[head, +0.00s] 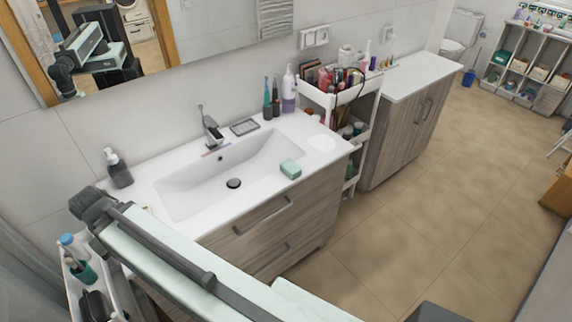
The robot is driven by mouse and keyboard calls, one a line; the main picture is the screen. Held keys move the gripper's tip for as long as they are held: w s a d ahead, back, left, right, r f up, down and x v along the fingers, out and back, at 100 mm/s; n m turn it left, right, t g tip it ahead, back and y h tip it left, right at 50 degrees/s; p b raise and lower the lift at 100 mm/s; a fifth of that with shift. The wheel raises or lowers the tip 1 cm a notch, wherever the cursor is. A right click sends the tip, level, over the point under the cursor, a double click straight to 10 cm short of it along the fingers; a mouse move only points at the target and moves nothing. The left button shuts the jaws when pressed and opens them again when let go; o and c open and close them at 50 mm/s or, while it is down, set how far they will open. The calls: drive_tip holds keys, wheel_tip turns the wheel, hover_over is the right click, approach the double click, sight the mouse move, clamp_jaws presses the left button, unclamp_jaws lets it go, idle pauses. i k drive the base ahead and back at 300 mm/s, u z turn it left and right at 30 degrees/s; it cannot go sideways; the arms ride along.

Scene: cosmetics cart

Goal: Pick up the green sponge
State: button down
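The green sponge (290,169) is a small pale-green block. It lies at the front right edge of the white washbasin (320,143), close to the counter's front edge. Whether it rests wholly on the rim or partly over the basin is hard to tell. My arm crosses the lower left of the head view, in front of the washbasin and left of the sponge. The fingers of my gripper do not show, so I cannot see whether it is open or shut.
A soap dispenser (118,168) stands on the basin's left, with a faucet (210,130) behind. Bottles (289,90) stand at the back right. A white cart (364,133) full of cosmetics is right of the vanity. Another white cart (75,287) is lower left. Floor is free at right.

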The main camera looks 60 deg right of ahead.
sight(291, 170)
drive_tip(key=z, duration=1.2)
drive_tip(key=k, duration=0.75)
drive_tip(key=z, duration=0.55)
drive_tip(key=i, duration=1)
